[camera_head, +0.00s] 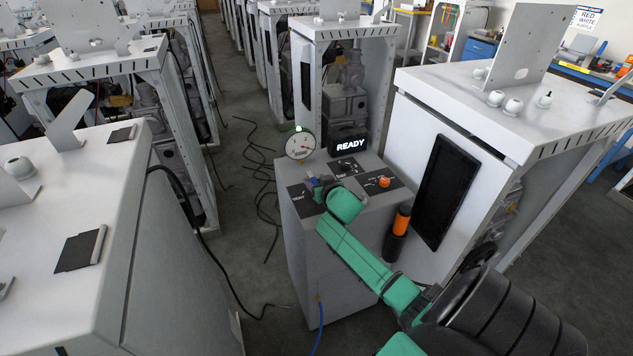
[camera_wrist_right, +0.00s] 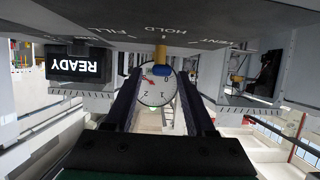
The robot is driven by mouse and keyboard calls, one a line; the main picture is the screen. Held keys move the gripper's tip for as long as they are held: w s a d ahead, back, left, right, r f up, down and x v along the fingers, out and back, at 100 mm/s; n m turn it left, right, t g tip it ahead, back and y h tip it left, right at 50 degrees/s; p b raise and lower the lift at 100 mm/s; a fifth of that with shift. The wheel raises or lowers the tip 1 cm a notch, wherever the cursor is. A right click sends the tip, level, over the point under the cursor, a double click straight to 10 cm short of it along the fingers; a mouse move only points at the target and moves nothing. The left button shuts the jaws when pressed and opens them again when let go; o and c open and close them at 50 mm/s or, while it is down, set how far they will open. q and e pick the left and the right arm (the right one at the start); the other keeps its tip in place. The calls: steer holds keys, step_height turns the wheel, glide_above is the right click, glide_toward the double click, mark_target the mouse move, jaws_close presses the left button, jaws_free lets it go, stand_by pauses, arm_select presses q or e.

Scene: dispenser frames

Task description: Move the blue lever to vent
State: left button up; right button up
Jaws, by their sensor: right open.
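The blue lever (camera_head: 312,181) is on the top panel of a small grey console (camera_head: 300,245). In the right wrist view, which is upside down, the lever (camera_wrist_right: 160,69) has a blue end and a brass-coloured stem. Its stem lines up with the HOLD label; FILL is to the left and part of VENT to the right. My right gripper (camera_wrist_right: 160,80) is open, with one dark finger on each side of the lever and visible gaps. In the head view my right gripper (camera_head: 322,190) hides part of the lever and panel. My left gripper is out of view.
A round gauge (camera_head: 300,144) and a READY display (camera_head: 350,146) stand at the console's back. An orange knob (camera_head: 384,182) is on its right side. An orange and black cylinder (camera_head: 398,232) is beside it. A tall white cabinet (camera_head: 415,150) closely borders the right.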

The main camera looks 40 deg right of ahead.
jaws_close()
stand_by(1.4)
